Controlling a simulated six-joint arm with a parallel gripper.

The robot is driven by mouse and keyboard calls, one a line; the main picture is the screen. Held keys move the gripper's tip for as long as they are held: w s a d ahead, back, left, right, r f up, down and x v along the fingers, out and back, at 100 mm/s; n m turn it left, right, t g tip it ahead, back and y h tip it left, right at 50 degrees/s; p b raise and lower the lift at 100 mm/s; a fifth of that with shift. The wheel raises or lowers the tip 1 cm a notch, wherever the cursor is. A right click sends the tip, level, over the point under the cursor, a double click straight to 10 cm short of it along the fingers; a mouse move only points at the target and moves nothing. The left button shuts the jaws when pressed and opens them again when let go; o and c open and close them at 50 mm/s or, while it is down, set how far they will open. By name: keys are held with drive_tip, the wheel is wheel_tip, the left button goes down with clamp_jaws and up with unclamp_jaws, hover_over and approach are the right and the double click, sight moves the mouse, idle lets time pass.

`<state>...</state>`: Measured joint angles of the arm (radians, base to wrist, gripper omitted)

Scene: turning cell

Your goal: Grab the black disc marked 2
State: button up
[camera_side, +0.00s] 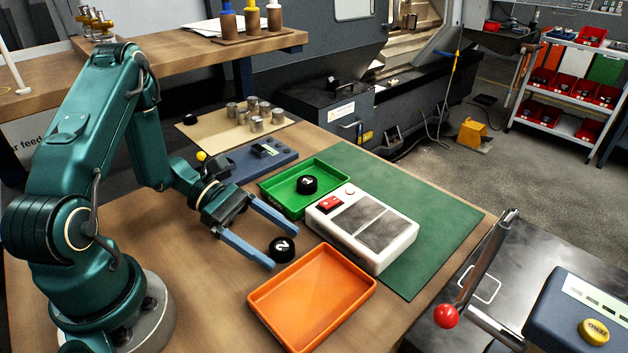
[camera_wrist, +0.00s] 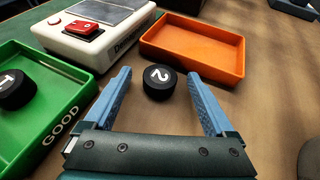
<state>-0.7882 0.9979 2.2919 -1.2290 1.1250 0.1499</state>
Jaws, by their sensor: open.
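The black disc marked 2 (camera_side: 282,249) lies on the wooden table, left of the orange tray's upper corner in the side view. In the wrist view the same disc (camera_wrist: 159,82) sits between and just ahead of my fingertips, its white 2 facing the camera. My gripper (camera_side: 285,249) is open, with its two blue fingers low over the table on either side of the disc. In the wrist view my gripper (camera_wrist: 160,80) holds nothing.
A green tray (camera_wrist: 72,122) marked GOOD holds a black disc marked 1 (camera_side: 307,184). A white box with a red switch (camera_side: 398,247) stands beside it. An orange tray (camera_side: 262,301) is empty. Metal cylinders (camera_side: 256,124) stand on a tan board farther back.

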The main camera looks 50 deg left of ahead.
drive_tip(key=shift+d+f, duration=0.1)
drive_tip(key=shift+d, duration=0.1)
clamp_jaws()
drive_tip(key=shift+w, duration=0.1)
